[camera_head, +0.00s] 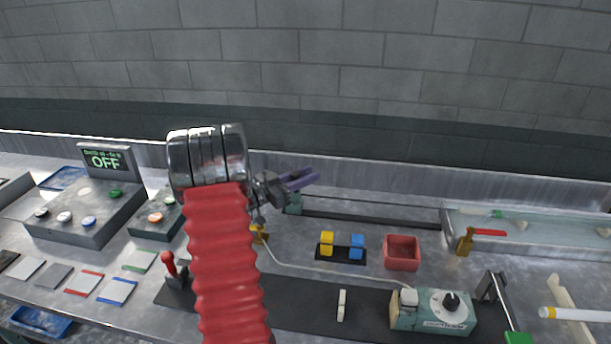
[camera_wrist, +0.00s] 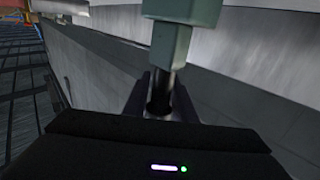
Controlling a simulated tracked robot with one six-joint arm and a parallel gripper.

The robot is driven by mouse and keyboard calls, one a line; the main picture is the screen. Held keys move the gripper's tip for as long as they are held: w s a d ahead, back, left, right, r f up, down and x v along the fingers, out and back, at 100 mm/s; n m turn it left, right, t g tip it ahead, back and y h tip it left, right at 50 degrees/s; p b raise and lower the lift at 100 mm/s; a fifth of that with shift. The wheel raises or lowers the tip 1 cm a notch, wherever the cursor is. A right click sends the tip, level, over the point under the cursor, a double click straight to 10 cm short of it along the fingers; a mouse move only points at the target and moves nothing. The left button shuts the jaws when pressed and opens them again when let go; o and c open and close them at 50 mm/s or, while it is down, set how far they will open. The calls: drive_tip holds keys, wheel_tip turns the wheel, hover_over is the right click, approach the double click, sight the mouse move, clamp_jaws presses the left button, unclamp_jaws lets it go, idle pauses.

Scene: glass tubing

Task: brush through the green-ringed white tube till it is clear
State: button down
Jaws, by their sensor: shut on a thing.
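My gripper (camera_head: 308,179) is in the middle of the head view, beyond my red arm and above the left end of a long dark rail. In the wrist view its dark fingers (camera_wrist: 163,98) are shut on a dark cylindrical piece (camera_wrist: 160,90), which lines up with a grey-green block (camera_wrist: 170,42). I cannot tell whether the two are joined, or whether the piece belongs to a brush. A pale tube with a green ring (camera_head: 497,213) lies in the long clear-sided trough (camera_head: 540,238) at the right. Its inside cannot be seen. No brush can be made out for certain.
A grey-green fixture (camera_head: 294,204) stands at the rail's (camera_head: 370,218) left end. A red box (camera_head: 402,252), a black rack with yellow and blue blocks (camera_head: 341,254) and a dial box (camera_head: 433,312) stand on the bench. A yellow-ringed white tube (camera_head: 575,314) is at the far right.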

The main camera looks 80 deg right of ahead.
drive_tip(key=shift+r, duration=0.1)
drive_tip(key=c, duration=1.6)
unclamp_jaws()
drive_tip(key=shift+s, duration=0.1)
drive_tip(key=shift+c, duration=0.2)
wheel_tip(320, 180, up, 10)
